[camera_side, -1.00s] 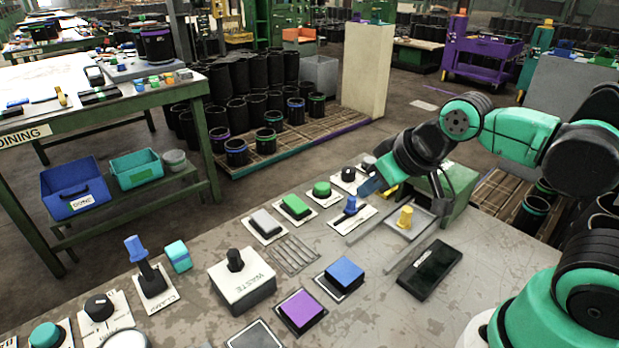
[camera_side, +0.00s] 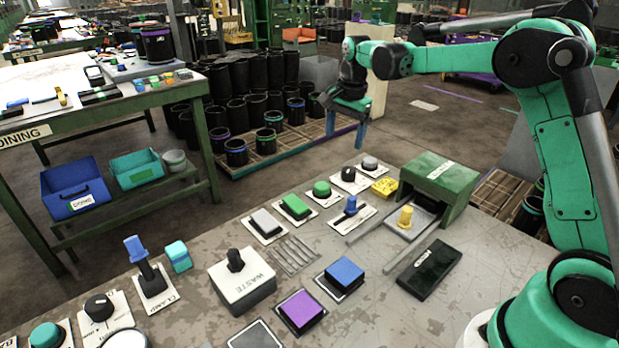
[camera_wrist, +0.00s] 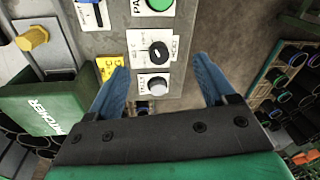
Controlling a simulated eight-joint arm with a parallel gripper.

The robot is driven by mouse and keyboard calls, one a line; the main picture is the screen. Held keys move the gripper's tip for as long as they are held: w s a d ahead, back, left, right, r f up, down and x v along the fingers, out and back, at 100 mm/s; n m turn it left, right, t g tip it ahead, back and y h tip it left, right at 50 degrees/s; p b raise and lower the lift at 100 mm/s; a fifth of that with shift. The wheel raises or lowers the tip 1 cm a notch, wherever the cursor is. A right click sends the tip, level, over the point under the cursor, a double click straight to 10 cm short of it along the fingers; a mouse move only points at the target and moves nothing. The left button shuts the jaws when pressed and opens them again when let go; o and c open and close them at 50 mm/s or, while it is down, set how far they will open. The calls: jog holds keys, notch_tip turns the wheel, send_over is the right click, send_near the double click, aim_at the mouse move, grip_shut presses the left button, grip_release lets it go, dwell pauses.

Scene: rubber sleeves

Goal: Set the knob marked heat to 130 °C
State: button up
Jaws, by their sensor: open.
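My gripper (camera_side: 346,126) is open and empty, raised above the bench's far edge, with its blue fingers pointing down. In the wrist view, the open fingers (camera_wrist: 162,68) frame a black knob (camera_wrist: 158,52) on a white plate and a grey knob (camera_wrist: 157,86) on another plate. The same black knob (camera_side: 348,174) and grey knob (camera_side: 369,162) stand at the far end of the bench in the side view. Nothing touches either knob. Their lettering and scales are too small to read surely. Another black knob (camera_side: 99,307) sits at the front left.
A green button (camera_side: 321,188), a blue-handled slider (camera_side: 351,205) and a yellow tag (camera_side: 384,187) are near the two knobs. A green box (camera_side: 440,180) with rails stands to their right. Black bins (camera_side: 265,90) stand on a pallet behind the bench.

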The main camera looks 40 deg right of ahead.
aim_at(349, 170)
jog(key=d+f+m, duration=0.1)
jog(key=w+d+f+m+g, duration=0.1)
jog(key=f, duration=0.1)
jog(key=d+f+m, duration=0.2)
jog(key=shift+w+f, duration=0.25)
jog(key=shift+f, duration=2.9)
grip_shut()
